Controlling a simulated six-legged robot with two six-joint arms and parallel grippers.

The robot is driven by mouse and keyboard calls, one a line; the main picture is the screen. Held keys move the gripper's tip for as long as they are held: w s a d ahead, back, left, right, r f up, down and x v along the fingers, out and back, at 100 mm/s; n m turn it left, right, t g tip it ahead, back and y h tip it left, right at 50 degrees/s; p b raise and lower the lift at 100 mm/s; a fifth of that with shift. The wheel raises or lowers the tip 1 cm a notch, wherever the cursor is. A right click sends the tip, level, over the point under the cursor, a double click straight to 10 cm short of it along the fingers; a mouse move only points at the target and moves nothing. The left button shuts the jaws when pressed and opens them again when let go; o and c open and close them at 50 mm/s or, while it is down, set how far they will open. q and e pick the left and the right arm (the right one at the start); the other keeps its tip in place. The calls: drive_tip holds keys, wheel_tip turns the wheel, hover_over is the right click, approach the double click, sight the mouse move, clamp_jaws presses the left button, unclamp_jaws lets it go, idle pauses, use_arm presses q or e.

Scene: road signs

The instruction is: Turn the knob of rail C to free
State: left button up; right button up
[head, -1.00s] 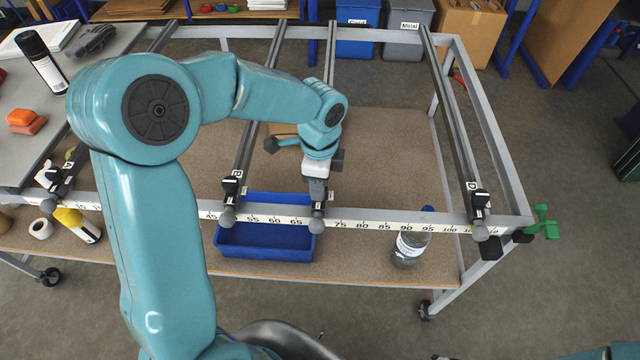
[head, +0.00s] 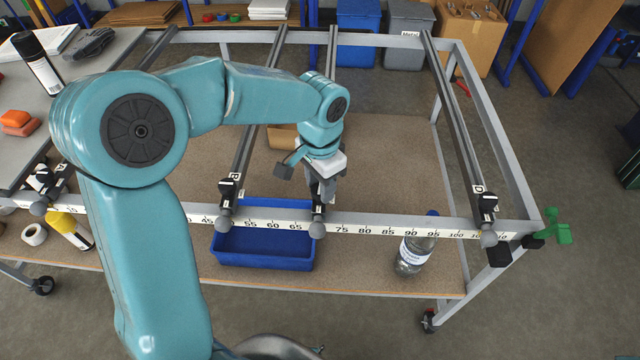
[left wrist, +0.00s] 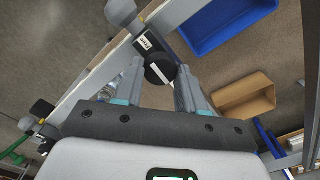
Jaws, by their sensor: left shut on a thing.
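Rail C (head: 332,60) is the dark rail just right of the blue tray, with a round grey end ball (head: 317,230) at the front beam. My right gripper is not in view.
A scale beam (head: 385,231) runs along the front. Rails with similar end pieces stand left (head: 231,188) and right (head: 485,205). A blue tray (head: 262,262) and a bottle (head: 414,248) are on the lower shelf. A green clamp (head: 557,228) sits at the right corner.

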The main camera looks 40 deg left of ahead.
use_arm(q)
drive_tip(key=shift+s+d+f+n, duration=0.1)
drive_tip(key=shift+s+f+n, duration=0.15)
drive_tip(key=shift+n, duration=0.25)
drive_tip(key=o, duration=1.1)
drive_tip(key=shift+w, duration=0.1)
drive_tip(key=shift+c, duration=0.2)
drive_tip(key=shift+r, duration=0.15)
drive_tip(key=shift+w+r, duration=0.1)
drive_tip(key=shift+r, duration=0.35)
wheel_tip(320, 180, up, 15)
drive_tip(key=shift+r+p, duration=0.2)
drive_tip(key=shift+p, duration=0.2)
